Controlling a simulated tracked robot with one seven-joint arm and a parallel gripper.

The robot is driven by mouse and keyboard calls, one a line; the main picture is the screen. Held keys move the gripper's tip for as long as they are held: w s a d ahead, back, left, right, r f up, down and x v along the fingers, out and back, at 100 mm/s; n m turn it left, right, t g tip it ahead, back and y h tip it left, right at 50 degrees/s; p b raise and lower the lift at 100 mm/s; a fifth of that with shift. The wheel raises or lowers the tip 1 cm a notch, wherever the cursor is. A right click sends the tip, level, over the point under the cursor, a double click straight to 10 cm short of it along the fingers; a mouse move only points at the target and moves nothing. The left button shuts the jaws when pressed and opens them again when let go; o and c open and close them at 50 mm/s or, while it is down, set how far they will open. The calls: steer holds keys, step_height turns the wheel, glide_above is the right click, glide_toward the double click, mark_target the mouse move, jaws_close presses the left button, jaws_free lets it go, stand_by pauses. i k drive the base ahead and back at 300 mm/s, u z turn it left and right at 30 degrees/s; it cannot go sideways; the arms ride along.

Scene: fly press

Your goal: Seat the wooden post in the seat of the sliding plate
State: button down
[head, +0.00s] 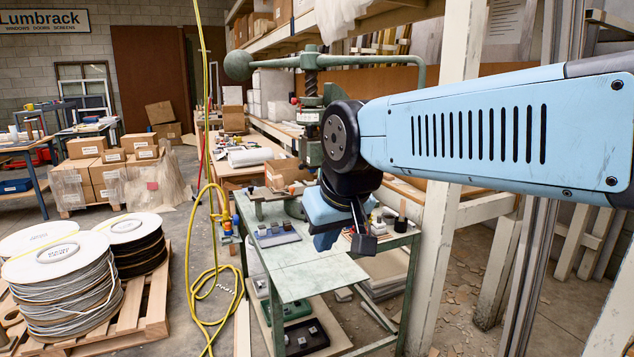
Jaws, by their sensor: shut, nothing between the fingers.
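My gripper (363,243) hangs from the blue arm over the right side of the green table, pointing down. Its dark fingers are shut with nothing visible between them. Just right of it stands a small upright brown piece with a dark lower part (401,215), near the table's back right; it may be the wooden post, but it is too small to be sure. The green fly press (310,115) stands behind my gripper, with its screw and ball-ended arm above. My wrist covers its lower part. I cannot make out the sliding plate or its seat.
The front of the green tabletop (300,278) is clear. A yellow hose (212,200) hangs left of the table. A white wooden upright (440,200) stands close on the right.

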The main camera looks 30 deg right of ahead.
mark_target(279, 182)
steer(key=z, duration=0.95)
steer(key=i, duration=1.5)
